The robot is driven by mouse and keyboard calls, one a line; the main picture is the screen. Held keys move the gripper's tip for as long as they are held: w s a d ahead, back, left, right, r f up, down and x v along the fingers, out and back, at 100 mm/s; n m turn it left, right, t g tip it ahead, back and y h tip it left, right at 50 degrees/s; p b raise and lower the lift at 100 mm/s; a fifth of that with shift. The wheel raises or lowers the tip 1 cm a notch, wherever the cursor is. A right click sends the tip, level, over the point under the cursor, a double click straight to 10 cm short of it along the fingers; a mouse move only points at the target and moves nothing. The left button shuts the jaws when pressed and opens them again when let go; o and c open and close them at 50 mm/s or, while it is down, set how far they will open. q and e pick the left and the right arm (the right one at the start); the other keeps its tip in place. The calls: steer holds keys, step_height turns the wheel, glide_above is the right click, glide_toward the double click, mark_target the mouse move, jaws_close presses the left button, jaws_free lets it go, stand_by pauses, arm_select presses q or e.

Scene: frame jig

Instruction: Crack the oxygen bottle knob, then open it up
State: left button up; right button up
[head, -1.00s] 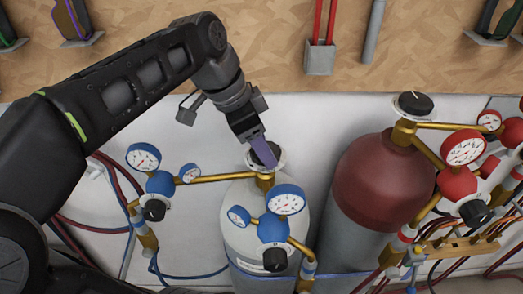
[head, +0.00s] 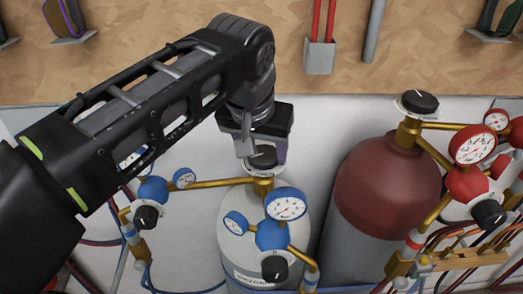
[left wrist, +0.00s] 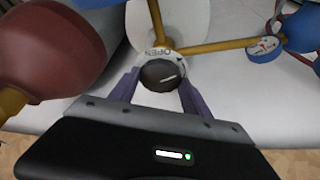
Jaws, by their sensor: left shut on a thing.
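The oxygen bottle (head: 240,212) is the pale cylinder with blue regulators, in the middle of the head view. Its black knob (head: 263,157) sits on top, above a white ring. In the left wrist view the knob (left wrist: 162,76) shows a white pointer line, and the ring (left wrist: 155,53) reads "OPEN" with an arrow. My left gripper (head: 262,150) reaches down onto the knob from above. Its two purple fingers (left wrist: 160,85) stand on either side of the knob, shut on it. My right gripper is not in view.
A red bottle (head: 385,185) with its own black knob and red regulators stands to the right. Blue gauges (head: 285,204) and brass pipes (head: 220,182) surround the oxygen bottle's top. Hoses run at lower left. A wooden board (head: 420,50) stands behind.

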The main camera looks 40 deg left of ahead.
arm_select(q)
steer(key=n+y, duration=0.1)
steer(key=n, duration=0.2)
steer(key=shift+w+d+n+g, duration=0.1)
steer(key=shift+d+n+g, duration=0.05)
steer(key=shift+n+g, duration=0.25)
steer(key=n+y+p, duration=0.1)
steer(key=n, duration=0.1)
steer(key=shift+r+n+g, duration=0.15)
steer(key=shift+n+g, duration=0.25)
steer(key=n+g+p, duration=0.1)
steer(key=n+p, duration=0.1)
steer(key=p, duration=0.1)
steer(key=n+p, duration=0.3)
steer(key=shift+w+d+r+g+y, duration=0.15)
steer(key=shift+w+g+y, duration=0.05)
steer(key=shift+g+y, duration=0.2)
steer(key=shift+n+p, duration=0.7)
steer(key=shift+p, duration=0.05)
steer(key=shift+w+f+n+g+p, duration=0.1)
steer(key=shift+f+n+g+p, duration=0.15)
steer(key=shift+n+g+p, duration=0.2)
steer(key=o, duration=1.4)
